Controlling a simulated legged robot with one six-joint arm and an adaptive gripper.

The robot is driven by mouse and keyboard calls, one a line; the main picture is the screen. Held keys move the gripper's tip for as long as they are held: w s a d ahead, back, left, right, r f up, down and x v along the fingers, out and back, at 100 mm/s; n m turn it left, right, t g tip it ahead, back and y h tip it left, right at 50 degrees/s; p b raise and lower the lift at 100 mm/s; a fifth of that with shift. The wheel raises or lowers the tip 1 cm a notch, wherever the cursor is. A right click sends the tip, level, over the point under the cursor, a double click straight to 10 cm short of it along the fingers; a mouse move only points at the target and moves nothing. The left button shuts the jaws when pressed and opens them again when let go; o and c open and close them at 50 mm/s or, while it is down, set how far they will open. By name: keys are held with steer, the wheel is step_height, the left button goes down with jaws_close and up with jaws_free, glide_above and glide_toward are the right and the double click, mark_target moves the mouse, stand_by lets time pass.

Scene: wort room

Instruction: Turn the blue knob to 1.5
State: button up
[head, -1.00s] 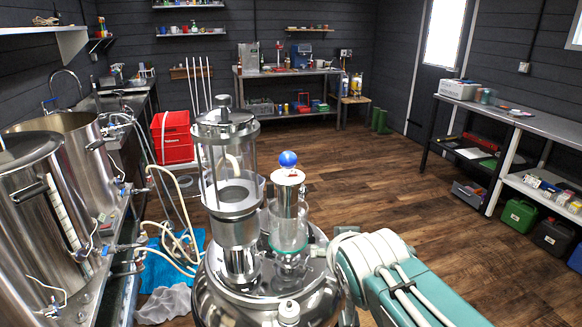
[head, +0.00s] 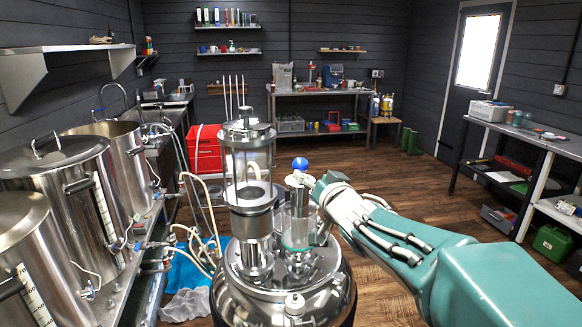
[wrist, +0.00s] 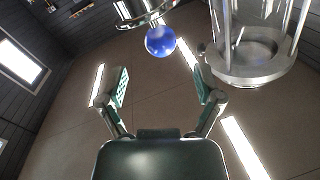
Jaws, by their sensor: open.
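The blue knob (head: 300,164) is a glossy ball on top of a silver-capped glass cylinder (head: 296,228) on the steel vessel. In the wrist view the blue knob (wrist: 160,41) shows at upper middle, beyond my fingertips and roughly in line with the gap between them. My gripper (wrist: 160,84) is open and empty, with the two fingers apart and not touching the knob. In the head view my arm comes in from the right and ends close beside the knob; the fingers are hard to make out there. I cannot read any scale value.
A taller glass cylinder with metal rods (head: 248,170) stands just left of the knob; it also shows at upper right in the wrist view (wrist: 252,50). Steel kettles (head: 65,200) and hoses line the left side. Wooden floor is open behind the vessel.

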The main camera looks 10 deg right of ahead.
mark_target(303, 169)
steer(key=w, duration=0.3)
steer(key=w+a, duration=0.1)
steer(key=w, duration=0.2)
steer(key=shift+w+a, duration=0.15)
steer(key=shift+w, duration=0.2)
steer(key=c, duration=1.2)
